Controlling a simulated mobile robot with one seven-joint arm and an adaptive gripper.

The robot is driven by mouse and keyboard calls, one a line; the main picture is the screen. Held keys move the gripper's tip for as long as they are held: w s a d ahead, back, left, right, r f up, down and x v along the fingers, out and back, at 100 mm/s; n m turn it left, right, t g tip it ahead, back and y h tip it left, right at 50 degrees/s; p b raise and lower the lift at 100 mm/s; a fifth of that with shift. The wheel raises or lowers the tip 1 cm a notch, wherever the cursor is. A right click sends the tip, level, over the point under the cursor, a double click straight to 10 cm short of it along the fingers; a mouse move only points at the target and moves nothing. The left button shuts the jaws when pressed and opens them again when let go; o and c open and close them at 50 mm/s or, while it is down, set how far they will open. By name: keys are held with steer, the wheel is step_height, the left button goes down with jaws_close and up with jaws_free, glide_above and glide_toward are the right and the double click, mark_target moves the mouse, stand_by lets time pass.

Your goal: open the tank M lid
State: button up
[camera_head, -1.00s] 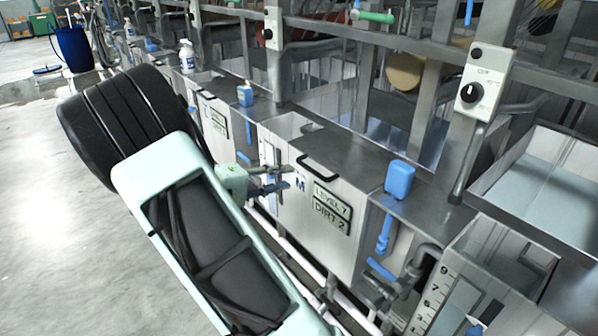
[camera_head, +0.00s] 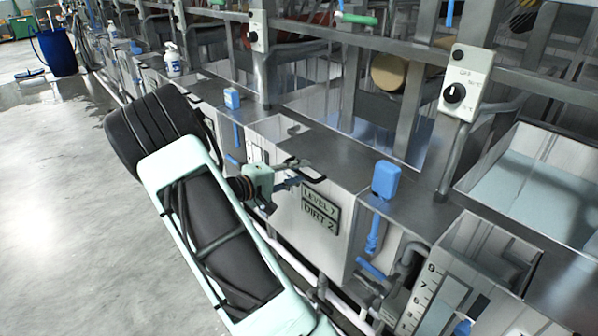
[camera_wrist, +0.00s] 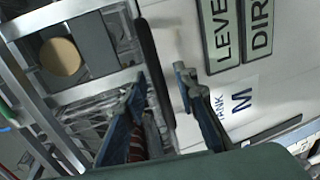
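Tank M (camera_head: 315,235) is a pale steel tank in the row, with LEVEL 7 and DIRT 2 plates on its front. Its grey lid (camera_head: 335,165) lies flat on top. The lid's black bar handle (camera_head: 317,173) is at the front edge, partly hidden by my gripper. My gripper (camera_head: 297,178) is open at the handle. In the wrist view, the black handle (camera_wrist: 153,65) runs between the two spread blue-grey fingertips (camera_wrist: 160,80), apart from both as far as I can tell. The blue M label (camera_wrist: 241,100) shows beside the right finger.
A blue box (camera_head: 385,179) with a blue pipe stands right of the lid. A control box with a black knob (camera_head: 466,82) is on a post behind. Another blue box (camera_head: 232,98) and a white bottle (camera_head: 172,60) stand further left.

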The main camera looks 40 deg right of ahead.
jaws_close()
stand_by(0.3)
steer(key=shift+r, duration=0.1)
